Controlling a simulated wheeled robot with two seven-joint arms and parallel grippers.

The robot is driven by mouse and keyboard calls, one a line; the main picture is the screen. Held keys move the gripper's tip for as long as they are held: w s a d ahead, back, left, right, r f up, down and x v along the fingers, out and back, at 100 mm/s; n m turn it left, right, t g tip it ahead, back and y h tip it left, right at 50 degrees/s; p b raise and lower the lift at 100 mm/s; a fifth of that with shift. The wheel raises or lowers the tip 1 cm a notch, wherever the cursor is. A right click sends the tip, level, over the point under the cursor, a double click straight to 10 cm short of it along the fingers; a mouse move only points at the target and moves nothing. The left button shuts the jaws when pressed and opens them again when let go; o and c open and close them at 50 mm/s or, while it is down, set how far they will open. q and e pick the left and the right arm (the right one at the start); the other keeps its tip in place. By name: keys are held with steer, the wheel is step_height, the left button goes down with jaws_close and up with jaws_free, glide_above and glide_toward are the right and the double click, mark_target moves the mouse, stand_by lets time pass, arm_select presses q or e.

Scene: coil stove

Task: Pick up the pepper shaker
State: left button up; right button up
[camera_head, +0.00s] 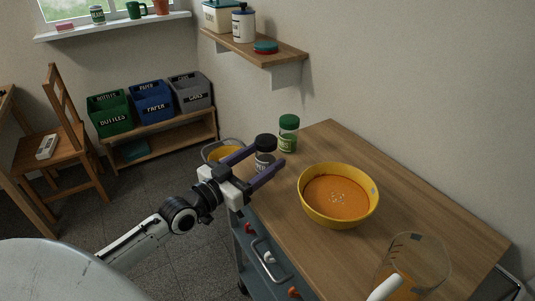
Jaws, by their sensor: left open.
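The pepper shaker, a clear jar with a black lid and dark contents (265,158), stands upright near the far left edge of the wooden cart top (420,208). My left gripper (267,156) is open, with its two purple fingers on either side of the shaker. The near finger hides part of the shaker's lower body. I cannot tell whether either finger touches it. My right gripper is not in view.
A green-lidded jar (288,134) stands close behind the shaker. A yellow bowl of orange soup (312,210) is to the right. A clear jug (440,258) stands at the near right. The wall runs along the cart's far side.

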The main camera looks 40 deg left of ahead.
arm_select(q)
steer(key=shift+w+d+f, duration=0.1)
steer(key=shift+w+d, duration=0.05)
steer(key=shift+w, duration=1.3)
steer(key=shift+w+d, duration=0.15)
steer(key=shift+w, duration=1.3)
steer(key=c, duration=1.2)
